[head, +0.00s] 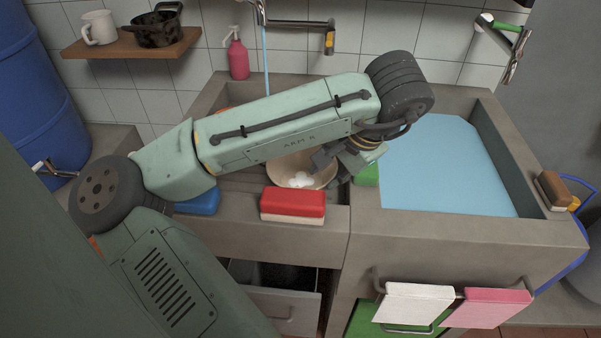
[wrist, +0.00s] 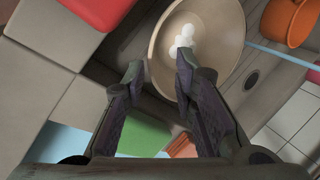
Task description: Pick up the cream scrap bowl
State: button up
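The cream scrap bowl (head: 286,172) sits in the left basin of the counter, partly hidden behind my arm in the head view. It holds a few white rounded scraps (wrist: 184,38). My gripper (wrist: 160,66) is open and empty at the bowl's near rim. In the wrist view one fingertip overlaps the inside of the bowl (wrist: 221,42) and the other lies just outside its rim. I cannot tell whether either finger touches it. In the head view my gripper (head: 334,163) is at the bowl's right side.
A red sponge block (head: 293,203) lies on the front ledge, with a blue one (head: 199,202) to its left. A green block (head: 367,175) sits on the divider beside the water-filled right basin (head: 440,165). An orange pot (wrist: 290,22) stands beyond the bowl.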

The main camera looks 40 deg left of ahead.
aim_at(324, 184)
jog(key=x, duration=0.6)
jog(key=shift+d+f, duration=0.2)
jog(key=shift+f, duration=0.2)
grip_shut()
